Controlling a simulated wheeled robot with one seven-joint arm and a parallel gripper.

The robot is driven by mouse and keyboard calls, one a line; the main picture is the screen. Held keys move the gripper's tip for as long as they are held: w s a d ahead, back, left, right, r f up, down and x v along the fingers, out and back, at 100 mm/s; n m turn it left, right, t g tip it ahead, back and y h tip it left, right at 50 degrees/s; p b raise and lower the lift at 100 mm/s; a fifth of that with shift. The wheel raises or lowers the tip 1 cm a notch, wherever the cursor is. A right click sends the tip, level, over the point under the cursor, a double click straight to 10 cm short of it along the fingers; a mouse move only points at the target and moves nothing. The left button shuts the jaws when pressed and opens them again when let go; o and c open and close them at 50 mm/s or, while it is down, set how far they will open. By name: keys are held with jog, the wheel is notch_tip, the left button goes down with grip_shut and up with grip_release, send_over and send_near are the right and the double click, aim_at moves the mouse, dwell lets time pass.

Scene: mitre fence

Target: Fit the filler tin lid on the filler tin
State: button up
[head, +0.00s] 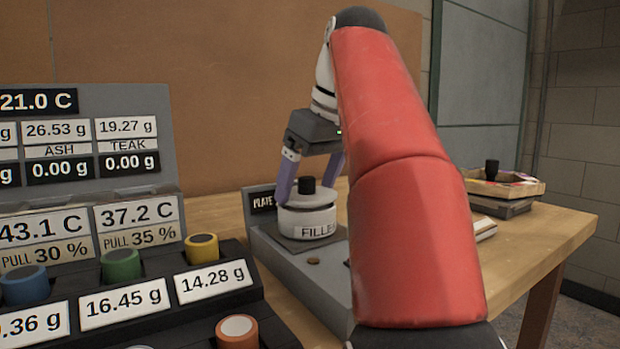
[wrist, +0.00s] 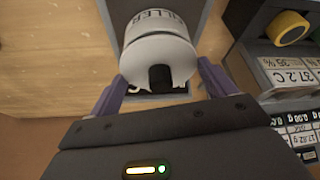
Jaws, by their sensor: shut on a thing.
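The filler tin (head: 312,224) is a short pale cylinder with a FILLER label, standing upright on the dark plate of a grey stand. Its pale round lid (head: 293,201) with a black knob (head: 306,185) is on top of it, roughly level and centred. I cannot tell if the lid is fully seated. My gripper (head: 309,180) reaches down from above, its purple fingers either side of the lid, shut on it. In the wrist view the lid (wrist: 140,57) lies between the fingers (wrist: 160,78), and the tin's label (wrist: 157,20) shows beyond it. The far finger is partly hidden.
A dark rack with weight displays and coloured pots, among them a yellow-topped one (head: 202,247), stands left of the grey stand (head: 295,268). A small tray (head: 505,187) with a black knob sits at the right on the wooden table (head: 545,228). My red arm hides the middle.

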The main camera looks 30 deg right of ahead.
jog(key=shift+f, duration=0.15)
jog(key=shift+f+b, duration=0.4)
jog(key=shift+f, duration=0.1)
jog(key=o, duration=0.9)
jog(key=shift+c, duration=0.2)
